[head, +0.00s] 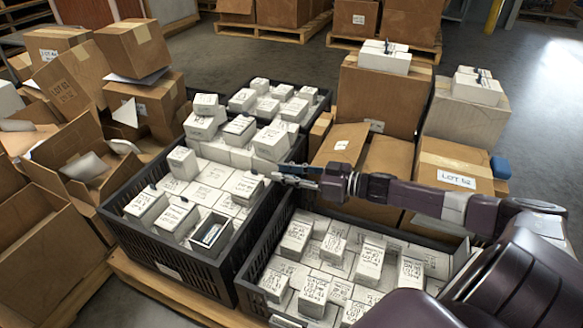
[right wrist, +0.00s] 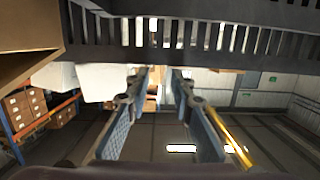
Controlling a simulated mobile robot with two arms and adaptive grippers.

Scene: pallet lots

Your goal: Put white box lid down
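Small white labelled boxes fill a black crate (head: 165,255). One white box (head: 210,233) near its front is open, with dark contents showing; another (head: 239,127) farther back has a dark top. I cannot tell which white piece is the lid. My right gripper (head: 290,171) reaches in from the right over the crate's right part, close to a white box (head: 246,188). In the right wrist view its two fingers (right wrist: 160,78) stand apart, with nothing clearly held between them. A white surface (right wrist: 95,82) lies beside the left finger there. My left gripper is out of view.
A second black crate (head: 250,285) of white boxes stands at front right, and another (head: 322,98) behind. Open cartons (head: 75,160) crowd the left. Grey floor (head: 260,55) is clear at the back.

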